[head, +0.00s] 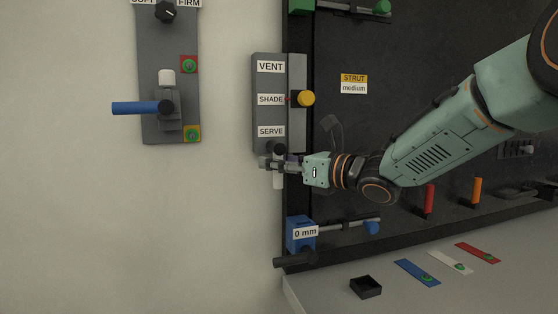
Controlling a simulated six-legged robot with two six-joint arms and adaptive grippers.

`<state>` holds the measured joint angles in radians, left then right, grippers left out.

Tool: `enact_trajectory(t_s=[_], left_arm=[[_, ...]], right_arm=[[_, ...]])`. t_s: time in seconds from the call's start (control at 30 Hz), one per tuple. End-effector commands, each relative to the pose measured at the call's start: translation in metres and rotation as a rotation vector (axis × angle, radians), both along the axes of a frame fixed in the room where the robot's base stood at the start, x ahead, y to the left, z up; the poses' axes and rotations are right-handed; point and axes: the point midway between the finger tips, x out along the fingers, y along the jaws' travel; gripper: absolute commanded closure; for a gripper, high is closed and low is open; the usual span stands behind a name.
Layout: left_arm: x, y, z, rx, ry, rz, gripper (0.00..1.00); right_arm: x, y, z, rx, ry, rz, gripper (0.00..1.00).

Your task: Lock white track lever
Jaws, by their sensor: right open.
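My right gripper (268,163) reaches in from the right, in front of the lower end of a grey panel (262,140) labelled VENT, SHADE and SERVE. Its jaws are open. They are close to a white upright handle (278,181) below a black knob (278,149); whether they touch it I cannot tell. The gripper hides part of the handle. No label names a white track lever, so I cannot tell for sure that this handle is it. My left gripper is not in view.
A grey plate (150,70) at left carries a blue lever (135,108) and a white cap (167,77). A yellow knob (306,98) sits beside SHADE. A blue block (300,234) marked 0 mm is below.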

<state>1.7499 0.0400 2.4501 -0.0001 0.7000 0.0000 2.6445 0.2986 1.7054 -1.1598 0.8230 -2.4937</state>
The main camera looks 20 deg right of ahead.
Motion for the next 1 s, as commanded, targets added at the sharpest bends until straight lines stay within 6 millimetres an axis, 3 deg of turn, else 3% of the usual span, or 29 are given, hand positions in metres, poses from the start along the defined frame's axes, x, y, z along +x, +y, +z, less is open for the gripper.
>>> enact_trajectory(t_s=[0.1,0.6,1.0], left_arm=[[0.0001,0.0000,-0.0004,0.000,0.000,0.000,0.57],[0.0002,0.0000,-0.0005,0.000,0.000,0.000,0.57],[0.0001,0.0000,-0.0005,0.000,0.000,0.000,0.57]], right_arm=[[-0.0001,0.0000,-0.0006,-0.001,0.001,0.000,0.59],[-0.0004,-0.0003,-0.0008,0.000,0.001,0.000,1.00],[-0.0005,-0.0002,-0.0012,0.000,0.003,0.000,1.00]])
